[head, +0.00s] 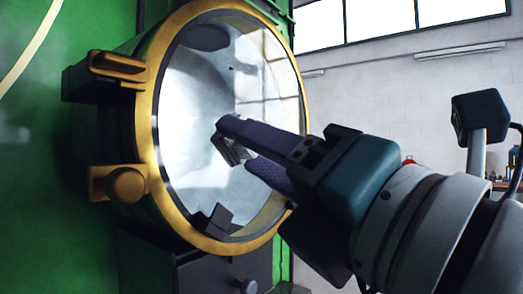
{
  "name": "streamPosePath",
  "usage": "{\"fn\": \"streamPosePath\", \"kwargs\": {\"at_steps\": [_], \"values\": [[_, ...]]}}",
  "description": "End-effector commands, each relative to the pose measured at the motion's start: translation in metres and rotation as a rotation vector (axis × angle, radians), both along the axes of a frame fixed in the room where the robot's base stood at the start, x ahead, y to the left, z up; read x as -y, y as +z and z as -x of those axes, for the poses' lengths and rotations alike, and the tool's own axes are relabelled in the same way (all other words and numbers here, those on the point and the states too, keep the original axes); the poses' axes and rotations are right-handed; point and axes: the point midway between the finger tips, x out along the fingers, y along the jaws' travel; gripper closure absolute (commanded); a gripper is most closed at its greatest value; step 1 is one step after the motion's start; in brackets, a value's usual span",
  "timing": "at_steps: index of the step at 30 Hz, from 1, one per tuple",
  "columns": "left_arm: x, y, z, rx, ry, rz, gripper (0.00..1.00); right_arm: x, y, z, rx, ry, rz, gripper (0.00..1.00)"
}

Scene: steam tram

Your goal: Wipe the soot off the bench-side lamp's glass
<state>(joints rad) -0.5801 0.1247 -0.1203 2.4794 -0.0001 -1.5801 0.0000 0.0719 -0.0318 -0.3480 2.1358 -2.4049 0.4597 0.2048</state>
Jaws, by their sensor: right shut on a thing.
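The lamp has a round brass rim (151,125) and a large clear glass (195,95) on a green wall. A dark smudge (207,37) shows at the upper left of the glass; I cannot tell whether it is soot or a reflection. My right gripper (236,152) comes in from the right, in front of the glass's middle. My left gripper is not in view.
Brass hinge lugs (122,68) stick out on the lamp's left side. The green tram body (45,190) fills the left. A pale brick wall (375,85) with windows stands well behind at the right. A few small items (497,170) are on a far surface.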

Motion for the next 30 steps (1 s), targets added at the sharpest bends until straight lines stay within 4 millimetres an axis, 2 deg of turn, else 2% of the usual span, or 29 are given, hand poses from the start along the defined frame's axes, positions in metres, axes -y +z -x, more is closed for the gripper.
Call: {"fn": "streamPosePath", "kwargs": {"at_steps": [30], "values": [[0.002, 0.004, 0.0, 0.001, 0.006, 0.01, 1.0, -0.013, 0.001, -0.01, 0.001, 0.0, -0.002, 0.96]]}}
